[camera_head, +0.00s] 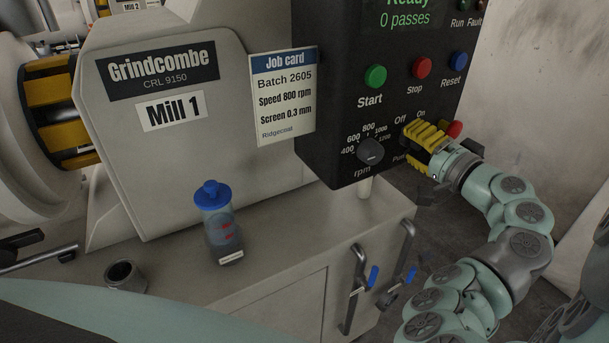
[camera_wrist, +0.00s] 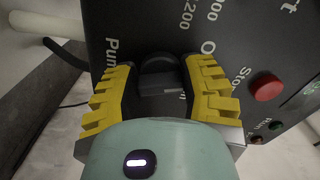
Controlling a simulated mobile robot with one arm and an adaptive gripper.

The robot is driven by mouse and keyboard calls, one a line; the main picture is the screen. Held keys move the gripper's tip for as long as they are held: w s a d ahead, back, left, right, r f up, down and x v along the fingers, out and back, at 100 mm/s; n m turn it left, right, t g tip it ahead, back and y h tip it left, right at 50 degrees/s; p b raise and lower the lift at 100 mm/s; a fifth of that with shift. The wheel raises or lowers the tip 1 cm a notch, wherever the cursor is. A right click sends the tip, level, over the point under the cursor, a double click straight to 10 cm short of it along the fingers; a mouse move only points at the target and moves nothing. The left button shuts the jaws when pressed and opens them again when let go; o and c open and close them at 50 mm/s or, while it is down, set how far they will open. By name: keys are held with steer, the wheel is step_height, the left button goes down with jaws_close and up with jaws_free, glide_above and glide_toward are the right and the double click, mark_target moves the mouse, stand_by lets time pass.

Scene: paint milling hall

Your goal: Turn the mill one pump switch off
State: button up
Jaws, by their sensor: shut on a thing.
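The dark pump switch knob (camera_wrist: 158,66) sits on the black control panel (camera_head: 335,75) and shows between my fingers in the wrist view. My gripper (camera_head: 424,143), with yellow ribbed fingers, is at the panel's lower right and is shut on the knob. It also shows in the wrist view (camera_wrist: 161,82), one finger on each side of the knob. In the head view my fingers hide the knob; the "Off" and "On" labels show just above them. "Pump" is partly readable. Which way the knob points is hard to tell.
The rpm dial (camera_head: 370,151) is left of my gripper, and the Start (camera_head: 375,76), Stop (camera_head: 422,67) and Reset (camera_head: 459,60) buttons are above. A red button (camera_head: 454,129) is close behind my fingers. A blue-capped bottle (camera_head: 218,228) stands on the mill's ledge.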

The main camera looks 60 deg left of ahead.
steer(key=shift+f+n+b, duration=0.2)
steer(key=shift+n+b, duration=0.6)
steer(key=shift+b, duration=0.25)
steer(key=shift+r, duration=0.1)
steer(key=o, duration=1.2)
steer(key=d, duration=1.2)
steer(key=shift+s, duration=0.45)
